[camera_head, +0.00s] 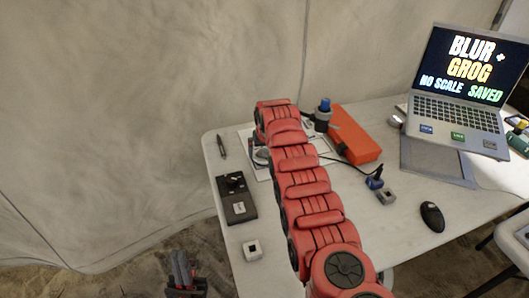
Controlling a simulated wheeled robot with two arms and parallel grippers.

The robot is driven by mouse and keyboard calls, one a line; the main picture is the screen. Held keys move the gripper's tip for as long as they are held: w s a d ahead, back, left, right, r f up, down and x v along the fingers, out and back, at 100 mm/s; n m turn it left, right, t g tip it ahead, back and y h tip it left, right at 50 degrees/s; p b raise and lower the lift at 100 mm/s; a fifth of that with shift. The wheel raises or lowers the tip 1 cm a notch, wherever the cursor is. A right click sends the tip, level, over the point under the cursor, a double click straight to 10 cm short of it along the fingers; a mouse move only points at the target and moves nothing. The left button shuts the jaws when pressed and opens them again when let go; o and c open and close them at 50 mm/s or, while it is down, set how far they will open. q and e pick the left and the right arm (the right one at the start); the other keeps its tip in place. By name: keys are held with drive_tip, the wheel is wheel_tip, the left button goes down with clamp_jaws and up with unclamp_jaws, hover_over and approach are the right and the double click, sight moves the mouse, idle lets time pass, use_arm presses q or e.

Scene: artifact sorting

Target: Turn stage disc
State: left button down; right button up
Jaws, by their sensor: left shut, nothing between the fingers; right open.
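A grey rounded piece (262,155) shows on a white printed sheet (246,133) at the back of the table, partly behind my arm. I cannot tell whether it is the stage disc or something on it. My red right arm reaches across the table to this spot. Of my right gripper (255,144), only a small dark part shows under the arm's end, beside the grey piece; it is open, and contact is hidden. My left gripper (183,270) is shut and empty, low at the bottom left, off the table's edge.
A black box device (236,198), a pen (222,147) and a small grey block (252,250) lie left of my arm. To its right are an orange case (354,135), another small block (387,196), a black mouse (432,217) and an open laptop (460,105).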

drive_tip(key=shift+f, duration=0.25)
drive_tip(key=c, duration=0.9)
drive_tip(key=shift+f+b, duration=0.1)
drive_tip(key=shift+b, duration=0.25)
drive_tip(key=shift+c, duration=0.5)
drive_tip(key=shift+m+h, duration=0.3)
drive_tip(key=shift+m, duration=0.4)
drive_tip(key=o, duration=1)
